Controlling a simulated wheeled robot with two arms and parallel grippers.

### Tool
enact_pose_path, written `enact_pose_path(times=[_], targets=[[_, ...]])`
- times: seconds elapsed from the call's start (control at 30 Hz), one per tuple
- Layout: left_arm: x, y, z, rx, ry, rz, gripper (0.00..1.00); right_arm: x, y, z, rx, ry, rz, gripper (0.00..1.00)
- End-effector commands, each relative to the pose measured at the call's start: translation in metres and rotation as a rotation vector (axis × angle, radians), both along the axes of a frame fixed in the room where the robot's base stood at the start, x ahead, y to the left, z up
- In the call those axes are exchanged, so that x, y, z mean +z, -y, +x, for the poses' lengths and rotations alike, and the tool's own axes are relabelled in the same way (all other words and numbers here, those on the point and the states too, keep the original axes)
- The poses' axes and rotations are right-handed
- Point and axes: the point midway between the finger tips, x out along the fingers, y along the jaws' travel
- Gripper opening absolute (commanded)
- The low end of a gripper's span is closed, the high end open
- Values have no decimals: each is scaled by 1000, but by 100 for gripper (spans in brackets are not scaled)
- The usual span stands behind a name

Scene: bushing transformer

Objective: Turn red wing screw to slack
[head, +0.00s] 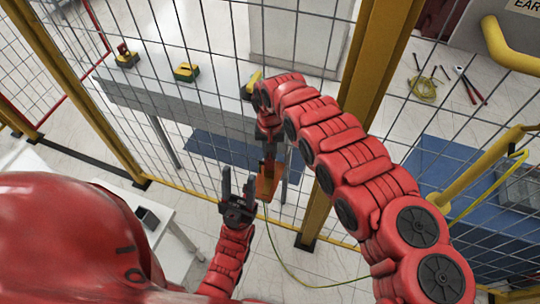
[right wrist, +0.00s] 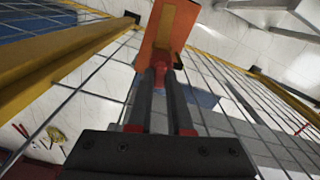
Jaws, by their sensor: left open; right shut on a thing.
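An orange clamp (head: 267,181) hangs in front of the wire fence in the head view, with a yellow-green cable running down from it. Its orange body (right wrist: 172,26) fills the top middle of the right wrist view. My right gripper (head: 270,158) reaches it from above. In the right wrist view its fingers (right wrist: 160,72) are closed on the red wing screw (right wrist: 162,55), which shows at their tips just below the orange body. The fingers hide part of the screw. My left gripper (head: 238,180) is open, fingers pointing up, just left of the clamp. I cannot tell whether it touches the clamp.
A wire mesh fence with yellow posts (head: 378,75) stands close behind the clamp. Beyond it are a grey bench (head: 175,98) with yellow-and-black items (head: 186,72) and floor tools (head: 470,85). A white table (head: 160,200) stands at lower left. A blue box (head: 440,170) is at right.

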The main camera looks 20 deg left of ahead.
Motion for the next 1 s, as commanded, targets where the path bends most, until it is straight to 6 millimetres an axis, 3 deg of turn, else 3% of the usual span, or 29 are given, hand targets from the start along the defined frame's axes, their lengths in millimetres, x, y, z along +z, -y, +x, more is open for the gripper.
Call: enact_pose_path(times=[1.0], targets=[[-107, 0, 0, 0, 0, 0, 49, -6, 0, 0, 962, 1, 0, 0]])
